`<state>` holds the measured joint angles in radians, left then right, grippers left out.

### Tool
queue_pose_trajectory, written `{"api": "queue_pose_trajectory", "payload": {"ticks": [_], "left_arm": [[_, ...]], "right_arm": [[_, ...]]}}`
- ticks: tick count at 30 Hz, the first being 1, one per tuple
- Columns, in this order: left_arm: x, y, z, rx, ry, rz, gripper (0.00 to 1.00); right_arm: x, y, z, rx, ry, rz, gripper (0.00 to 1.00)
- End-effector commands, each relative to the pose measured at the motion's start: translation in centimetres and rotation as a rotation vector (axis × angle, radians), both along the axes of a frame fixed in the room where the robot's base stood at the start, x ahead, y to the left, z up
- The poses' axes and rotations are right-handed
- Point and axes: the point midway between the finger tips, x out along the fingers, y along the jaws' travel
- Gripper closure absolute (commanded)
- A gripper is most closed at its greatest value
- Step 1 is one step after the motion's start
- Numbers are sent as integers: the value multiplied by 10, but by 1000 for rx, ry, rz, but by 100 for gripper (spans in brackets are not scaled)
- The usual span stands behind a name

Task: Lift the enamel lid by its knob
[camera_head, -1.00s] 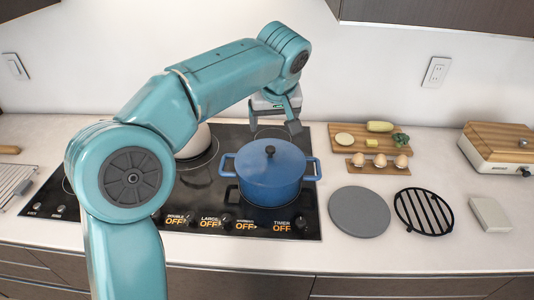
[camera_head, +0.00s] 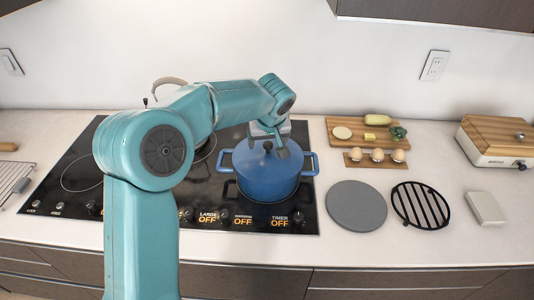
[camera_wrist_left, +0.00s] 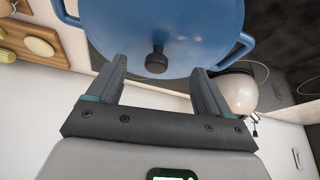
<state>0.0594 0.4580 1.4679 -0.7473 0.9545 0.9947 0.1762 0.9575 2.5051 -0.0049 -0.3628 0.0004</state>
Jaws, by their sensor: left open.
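The blue enamel pot (camera_head: 266,182) stands on the black cooktop, and its blue lid (camera_head: 252,156) is on it. The dark knob (camera_head: 268,146) is at the lid's centre. In the wrist view the knob (camera_wrist_left: 157,58) shows between and just beyond the fingertips, with the lid (camera_wrist_left: 185,25) behind it. My left gripper (camera_head: 266,149) is open and empty, with its two fingers spread above the lid, one to each side of the knob. It also shows in the wrist view (camera_wrist_left: 158,72). I cannot tell whether a fingertip touches the lid. My right gripper is not in view.
Right of the cooktop (camera_head: 75,180) lie a grey round mat (camera_head: 356,206), a black trivet (camera_head: 421,206) and a small pale block (camera_head: 486,208). A cutting board (camera_head: 352,126) with vegetables and an egg holder (camera_head: 358,160) are behind. A wire rack (camera_head: 12,180) is at far left.

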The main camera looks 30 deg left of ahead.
Motion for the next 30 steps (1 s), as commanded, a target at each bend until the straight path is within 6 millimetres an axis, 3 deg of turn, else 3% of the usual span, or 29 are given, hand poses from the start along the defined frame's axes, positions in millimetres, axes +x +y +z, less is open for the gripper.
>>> {"api": "queue_pose_trajectory", "payload": {"ticks": [1,6,14,21,30], "left_arm": [[3,3,-5,0,7,0,20],[11,9,-26,0,2,2,20],[12,10,-30,0,0,0,20],[12,9,-30,-1,2,0,98],[11,9,-31,-1,5,2,100]], "right_arm": [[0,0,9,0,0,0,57],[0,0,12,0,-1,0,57],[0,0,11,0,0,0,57],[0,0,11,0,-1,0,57],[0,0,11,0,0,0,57]]}}
